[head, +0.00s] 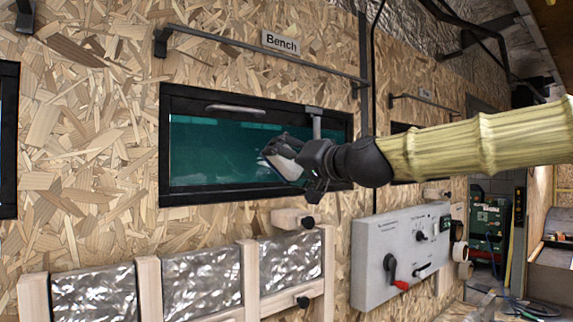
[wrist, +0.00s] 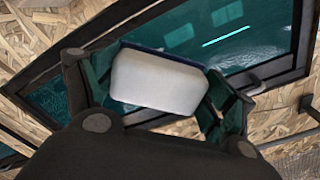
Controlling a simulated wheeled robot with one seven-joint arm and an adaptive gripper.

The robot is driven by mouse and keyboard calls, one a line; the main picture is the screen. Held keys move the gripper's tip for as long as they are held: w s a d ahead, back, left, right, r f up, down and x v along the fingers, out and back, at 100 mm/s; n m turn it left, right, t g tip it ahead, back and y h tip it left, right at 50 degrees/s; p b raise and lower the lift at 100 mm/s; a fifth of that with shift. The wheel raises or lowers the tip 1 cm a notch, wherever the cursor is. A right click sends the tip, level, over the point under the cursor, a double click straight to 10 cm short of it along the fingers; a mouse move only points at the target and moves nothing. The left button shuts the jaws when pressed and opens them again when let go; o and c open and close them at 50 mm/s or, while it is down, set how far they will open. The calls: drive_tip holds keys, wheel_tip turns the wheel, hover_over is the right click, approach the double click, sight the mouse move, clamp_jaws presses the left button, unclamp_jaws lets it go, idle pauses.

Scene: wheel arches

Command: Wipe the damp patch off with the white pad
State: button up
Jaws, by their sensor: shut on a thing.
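My gripper (head: 278,153) is shut on the white pad (wrist: 158,82), which sits between the two fingers in the wrist view. In the head view the pad (head: 280,166) shows as a small pale piece in front of the dark teal window pane (head: 215,150). I cannot tell whether the pad touches the glass. Faint pale speckles, likely the damp patch (wrist: 58,92), show on the pane left of the pad in the wrist view. Fainter pale marks show on the glass near the gripper in the head view. The patch's full outline is unclear, and the pad and fingers hide part of the pane.
The pane has a black frame (head: 255,98), with a pale handle (head: 235,109) at its top. A rail (head: 250,48) runs above it. Below are wooden slats (head: 250,275) over foil panels and a grey control box (head: 400,255) with a red-tipped lever. Chipboard surrounds the window.

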sight(258, 162)
drive_tip(key=shift+w+a+r, duration=0.15)
drive_tip(key=shift+a+r, duration=0.05)
drive_tip(key=shift+a, duration=0.1)
drive_tip(key=shift+w+a, duration=0.25)
drive_tip(key=shift+a, duration=0.05)
drive_tip(key=shift+p+x, duration=0.45)
drive_tip(key=shift+x, duration=1.8)
drive_tip(key=shift+x, duration=1)
drive_tip(key=shift+d, duration=0.1)
drive_tip(key=w+d+b, duration=0.1)
drive_tip(key=w+d, duration=0.6)
drive_tip(key=d, duration=0.2)
drive_tip(key=shift+d+f, duration=0.15)
drive_tip(key=shift+d, duration=0.15)
idle(0.3)
